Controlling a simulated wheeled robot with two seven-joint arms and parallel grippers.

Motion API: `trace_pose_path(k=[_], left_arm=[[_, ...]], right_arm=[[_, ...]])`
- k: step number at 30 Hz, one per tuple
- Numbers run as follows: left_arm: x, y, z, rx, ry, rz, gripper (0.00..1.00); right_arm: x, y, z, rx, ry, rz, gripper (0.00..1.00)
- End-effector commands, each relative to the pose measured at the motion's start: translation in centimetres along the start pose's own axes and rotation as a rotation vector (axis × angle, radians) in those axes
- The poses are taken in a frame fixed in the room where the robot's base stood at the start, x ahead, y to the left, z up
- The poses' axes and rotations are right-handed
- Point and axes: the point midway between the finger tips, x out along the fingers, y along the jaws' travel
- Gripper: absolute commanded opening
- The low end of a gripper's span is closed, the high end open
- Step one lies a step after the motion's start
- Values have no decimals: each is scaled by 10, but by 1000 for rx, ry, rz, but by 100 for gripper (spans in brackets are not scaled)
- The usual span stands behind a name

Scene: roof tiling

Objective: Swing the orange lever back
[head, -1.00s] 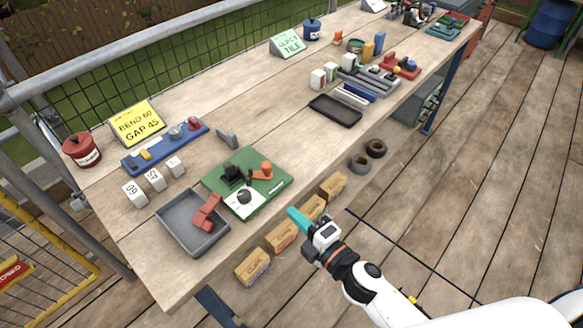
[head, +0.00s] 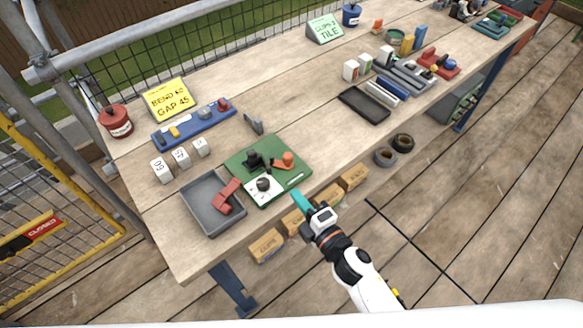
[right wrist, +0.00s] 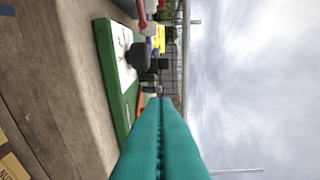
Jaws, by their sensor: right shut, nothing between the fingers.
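The orange lever (head: 287,160) sits on the right part of a green board (head: 296,176) on the wooden bench. A black block (head: 254,159) and a round dark knob (head: 264,184) on a white plate are on the same board. My right gripper (head: 299,197) has teal fingers, shut and empty, just off the board's near right side. The fingers also fill the lower right wrist view (right wrist: 160,102). My left gripper is out of view.
A grey tray (head: 187,197) with a red piece (head: 227,197) stands left of the board. A blue bar (head: 193,123), numbered white blocks (head: 181,157) and a yellow sign (head: 168,99) lie behind. Cardboard boxes (head: 266,245) sit below the bench's front edge.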

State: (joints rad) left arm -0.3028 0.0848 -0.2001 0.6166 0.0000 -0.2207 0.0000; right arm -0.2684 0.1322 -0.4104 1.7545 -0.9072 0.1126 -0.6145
Motion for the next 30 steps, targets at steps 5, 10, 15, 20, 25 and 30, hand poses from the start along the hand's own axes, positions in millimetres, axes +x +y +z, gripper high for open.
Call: trace_pose_path(k=[5, 10, 15, 20, 25, 30], left_arm=[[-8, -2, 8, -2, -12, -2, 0], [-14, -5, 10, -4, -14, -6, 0], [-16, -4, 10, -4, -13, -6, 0], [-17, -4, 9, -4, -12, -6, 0], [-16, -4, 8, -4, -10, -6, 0], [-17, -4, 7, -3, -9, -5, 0]], right_arm=[[41, -3, 0, 2, 1, -2, 0], [65, -2, -13, -1, 1, 0, 0], [76, -1, -25, 1, 0, 0, 0], [80, 0, -28, 1, 0, 0, 0], [80, 0, -28, 1, 0, 0, 0], [80, 0, -29, 0, -2, 0, 0]])
